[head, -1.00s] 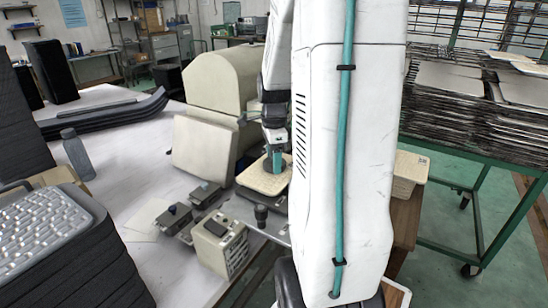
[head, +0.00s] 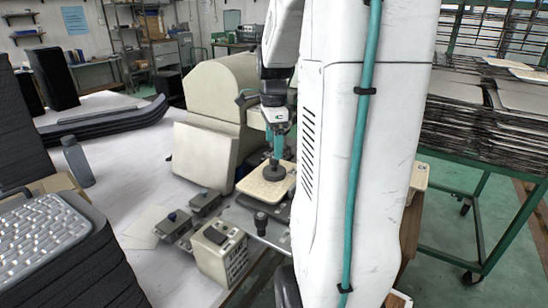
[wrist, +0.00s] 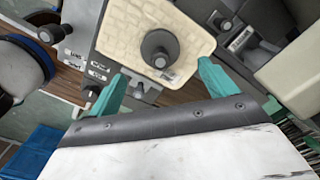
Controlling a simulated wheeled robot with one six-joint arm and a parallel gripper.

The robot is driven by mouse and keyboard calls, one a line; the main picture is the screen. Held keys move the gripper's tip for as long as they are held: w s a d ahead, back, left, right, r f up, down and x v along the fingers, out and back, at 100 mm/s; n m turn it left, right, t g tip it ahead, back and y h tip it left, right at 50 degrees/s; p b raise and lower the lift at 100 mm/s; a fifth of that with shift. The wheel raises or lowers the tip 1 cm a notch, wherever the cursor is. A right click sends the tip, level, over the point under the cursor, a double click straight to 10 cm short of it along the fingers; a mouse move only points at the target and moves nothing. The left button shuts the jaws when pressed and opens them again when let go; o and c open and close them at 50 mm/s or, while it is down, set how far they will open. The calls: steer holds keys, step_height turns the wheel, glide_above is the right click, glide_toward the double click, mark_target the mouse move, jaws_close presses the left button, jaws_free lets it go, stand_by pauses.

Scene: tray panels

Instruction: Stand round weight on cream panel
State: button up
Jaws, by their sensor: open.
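The round weight (head: 274,172), dark grey with a knob on top, stands upright on the cream panel (head: 257,188). In the wrist view the weight (wrist: 160,48) stands near the middle of the textured cream panel (wrist: 120,30), knob toward the camera. The panel lies flat on a dark base at the machine. My gripper (head: 279,142) is just above the weight. In the wrist view its two teal fingers (wrist: 162,70) are spread apart, with nothing between them and the weight ahead of the tips. The weight's far side is hidden.
A cream machine housing (head: 210,120) stands behind and left of the panel. A dark knob (head: 261,220), a cream control box (head: 222,252) and small grey devices (head: 175,222) are in front. A grey bottle (head: 76,160) stands left on the white table, which has free room.

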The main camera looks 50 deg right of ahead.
step_height(320, 180, up, 4)
steer(key=shift+f, duration=0.15)
steer(key=s+a+r+n, duration=0.25)
steer(key=a+n, duration=0.95)
steer(key=a, duration=0.6)
steer(key=s+a+f+n+t, duration=0.1)
steer(key=s+a+f+n, duration=0.1)
steer(key=s+a+n, duration=0.8)
steer(key=a+n, duration=0.2)
steer(key=n, duration=0.2)
steer(key=shift+f, duration=0.4)
